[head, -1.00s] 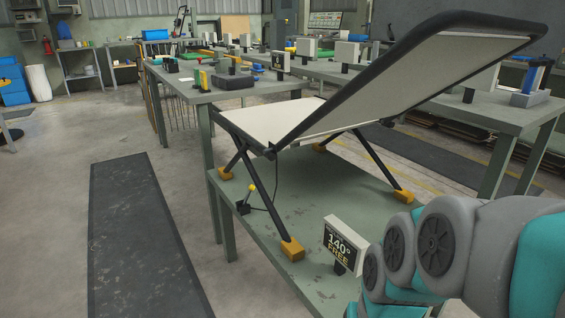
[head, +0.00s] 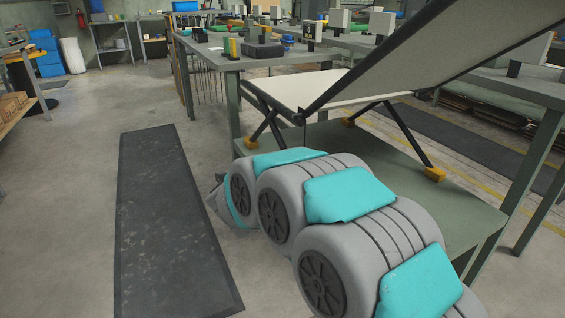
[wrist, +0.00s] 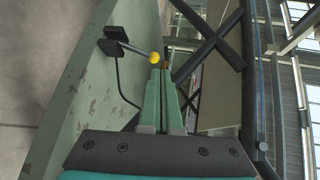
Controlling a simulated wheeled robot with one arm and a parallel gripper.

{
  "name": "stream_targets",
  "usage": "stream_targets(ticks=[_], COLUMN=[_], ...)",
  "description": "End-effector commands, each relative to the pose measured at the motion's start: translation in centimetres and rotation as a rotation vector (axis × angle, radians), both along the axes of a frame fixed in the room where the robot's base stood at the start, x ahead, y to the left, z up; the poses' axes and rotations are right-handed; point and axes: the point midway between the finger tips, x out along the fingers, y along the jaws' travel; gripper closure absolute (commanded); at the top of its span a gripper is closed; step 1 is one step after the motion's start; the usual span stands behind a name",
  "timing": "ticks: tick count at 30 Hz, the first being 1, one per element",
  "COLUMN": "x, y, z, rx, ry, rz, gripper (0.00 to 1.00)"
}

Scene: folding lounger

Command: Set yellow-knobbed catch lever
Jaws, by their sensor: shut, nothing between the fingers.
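In the head view my arm hides the lever and the fingers. The folding lounger (head: 355,87) stands on the bench (head: 380,165) with its back panel (head: 440,35) raised at a slant.
Dark crossed legs of the lounger (wrist: 215,40) stand close to the right of my fingers. A thin cable (wrist: 119,85) hangs from the lever base. A dark floor mat (head: 170,210) lies left of the bench. Another table (head: 215,62) with several items stands behind.

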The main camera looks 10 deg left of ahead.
Motion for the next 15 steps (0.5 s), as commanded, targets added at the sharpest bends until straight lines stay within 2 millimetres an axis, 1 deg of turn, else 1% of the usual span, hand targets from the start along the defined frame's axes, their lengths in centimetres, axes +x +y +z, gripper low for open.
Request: stream_targets(ticks=[1,4,9,11,15], x=[-0.1,-0.4,-0.6,-0.2,1.5], y=[0.3,0.0,-0.5,-0.7,-1.2], z=[-0.9,-1.7,-2.1,-2.2,-2.5], rx=[0.018,0.048,0.069,0.070,0.068], ry=[-0.021,-0.058,-0.089,-0.092,-0.090], rz=[-0.048,-0.135,-0.201,-0.206,-0.208], gripper=[1.00,1.00,1.00,1.00,1.00])
